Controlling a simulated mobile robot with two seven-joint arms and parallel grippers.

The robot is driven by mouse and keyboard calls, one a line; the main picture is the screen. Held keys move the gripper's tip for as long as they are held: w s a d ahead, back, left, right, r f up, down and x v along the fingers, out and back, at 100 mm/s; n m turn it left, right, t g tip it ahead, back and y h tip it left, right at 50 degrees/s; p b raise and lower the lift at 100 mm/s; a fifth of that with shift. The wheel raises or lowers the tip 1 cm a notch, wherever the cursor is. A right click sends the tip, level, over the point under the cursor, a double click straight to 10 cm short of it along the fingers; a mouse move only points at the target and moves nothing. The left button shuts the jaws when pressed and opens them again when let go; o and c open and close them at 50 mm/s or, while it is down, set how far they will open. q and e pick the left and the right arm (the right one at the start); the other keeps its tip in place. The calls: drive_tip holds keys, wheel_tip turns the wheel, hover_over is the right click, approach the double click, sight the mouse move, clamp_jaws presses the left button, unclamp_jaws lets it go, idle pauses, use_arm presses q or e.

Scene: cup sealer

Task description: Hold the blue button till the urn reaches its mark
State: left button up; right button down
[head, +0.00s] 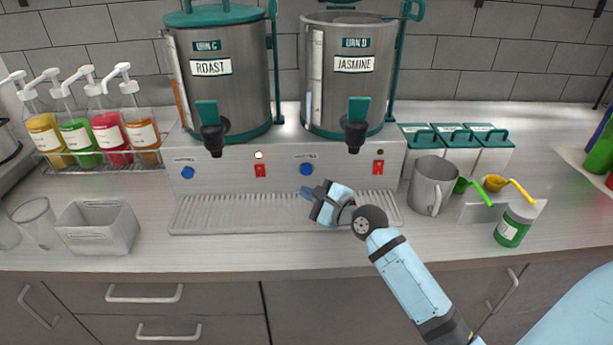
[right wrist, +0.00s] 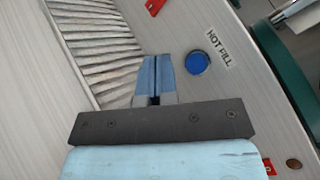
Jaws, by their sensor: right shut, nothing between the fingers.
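Urn D (head: 349,85), labelled JASMINE, stands on the steel base with a pale sight strip (head: 317,70) on its left side. Below it is a blue button (head: 306,169). The right wrist view shows a blue button (right wrist: 197,62) beside a HOT FILL label. My right gripper (head: 306,192) is shut and empty, in front of the base just below this button. In the right wrist view its fingertips (right wrist: 156,60) are left of the button with a gap. Urn C (head: 222,85), labelled ROAST, has its own blue button (head: 188,172). My left gripper is not in view.
A ribbed drip tray (head: 230,215) lies under the taps. Red switches (head: 260,170) sit on the base. A grey pitcher (head: 431,186) stands right of the tray, beside lidded containers (head: 452,136). Syrup bottles (head: 80,135) and a grey bin (head: 98,228) are at left.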

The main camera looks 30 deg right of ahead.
sight(306, 170)
drive_tip(key=w+d, duration=0.1)
drive_tip(key=w, duration=0.2)
drive_tip(key=shift+d+b, duration=0.35)
drive_tip(key=shift+d, duration=0.05)
drive_tip(key=shift+w+d, duration=0.4)
drive_tip(key=shift+w, duration=0.25)
idle(1.2)
drive_tip(key=shift+w+d, duration=0.25)
drive_tip(key=shift+w, duration=0.1)
drive_tip(key=shift+w+d, duration=0.3)
drive_tip(key=shift+w, duration=0.2)
idle(4.6)
